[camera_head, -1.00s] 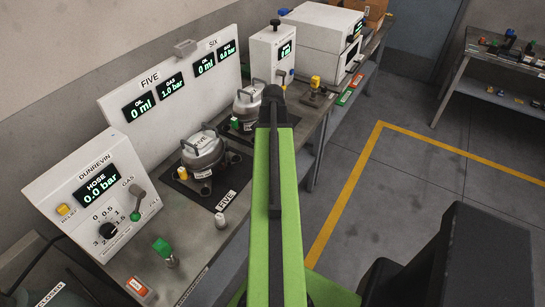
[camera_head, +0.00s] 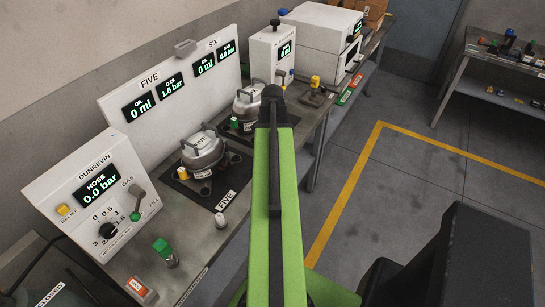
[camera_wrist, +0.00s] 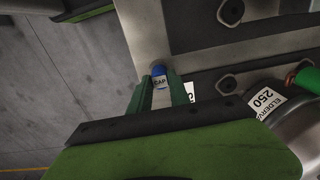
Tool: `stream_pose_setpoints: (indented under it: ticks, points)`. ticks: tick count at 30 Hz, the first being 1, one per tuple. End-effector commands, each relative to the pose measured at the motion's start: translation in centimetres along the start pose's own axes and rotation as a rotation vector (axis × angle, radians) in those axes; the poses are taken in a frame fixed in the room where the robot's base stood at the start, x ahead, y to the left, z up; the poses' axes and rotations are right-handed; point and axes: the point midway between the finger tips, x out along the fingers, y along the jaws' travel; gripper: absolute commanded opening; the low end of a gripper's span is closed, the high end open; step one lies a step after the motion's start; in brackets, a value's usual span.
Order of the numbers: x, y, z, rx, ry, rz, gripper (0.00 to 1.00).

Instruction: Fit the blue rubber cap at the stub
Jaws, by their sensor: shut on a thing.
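In the head view, my arm hides the gripper and cap. Compressor FIVE (camera_head: 203,150) and another compressor (camera_head: 249,100) stand on the bench. I cannot tell which fitting is the stub.
The hose panel (camera_head: 98,185) stands at the near left of the bench, with a green-topped fitting (camera_head: 164,250) in front. A small pale knob-like piece (camera_head: 220,220) stands near the FIVE plate. A yellow-topped fitting (camera_head: 315,82) stands farther along.

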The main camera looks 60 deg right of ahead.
Motion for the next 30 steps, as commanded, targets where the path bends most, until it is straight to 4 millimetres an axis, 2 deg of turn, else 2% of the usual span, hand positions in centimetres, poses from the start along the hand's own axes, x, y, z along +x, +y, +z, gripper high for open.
stream_pose_setpoints:
  ticks: [12,30]
  points:
    - [-0.1,0.0,0.0,0.0,0.0,0.0,0.0]
    - [-2.6,0.0,0.0,0.0,0.0,0.0,0.0]
